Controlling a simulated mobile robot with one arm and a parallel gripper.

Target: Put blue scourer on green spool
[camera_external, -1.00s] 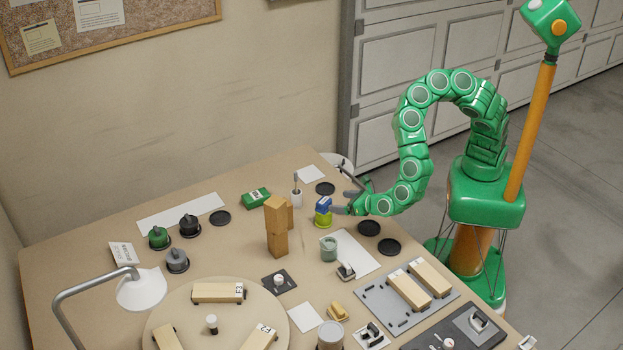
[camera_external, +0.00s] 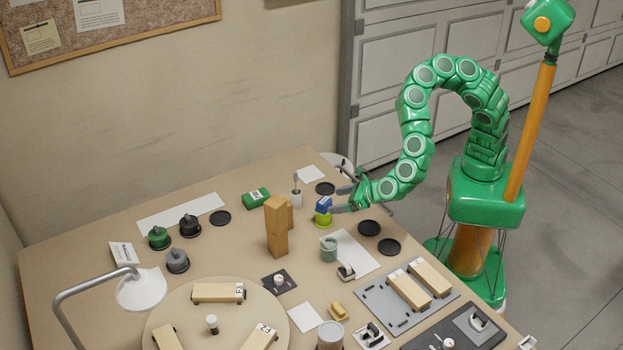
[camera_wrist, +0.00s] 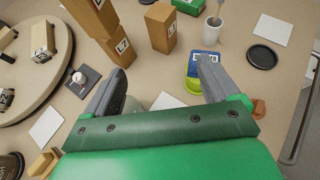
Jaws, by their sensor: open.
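In the wrist view, the blue scourer (camera_wrist: 204,60) shows above the lime-green spool (camera_wrist: 191,87), both partly behind my right finger. My gripper (camera_external: 340,199) is open and just right of the scourer. In the wrist view, my gripper (camera_wrist: 160,75) has its fingers wide apart with nothing held between them. Whether the right finger touches the scourer is unclear.
Tall wooden blocks (camera_external: 277,228) stand left of the spool. A white cup (camera_external: 296,198) with a tool stands behind it. A grey-green pot (camera_external: 328,248) is in front. Black discs (camera_external: 369,228) lie at right. A green box (camera_external: 256,198) lies at the back.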

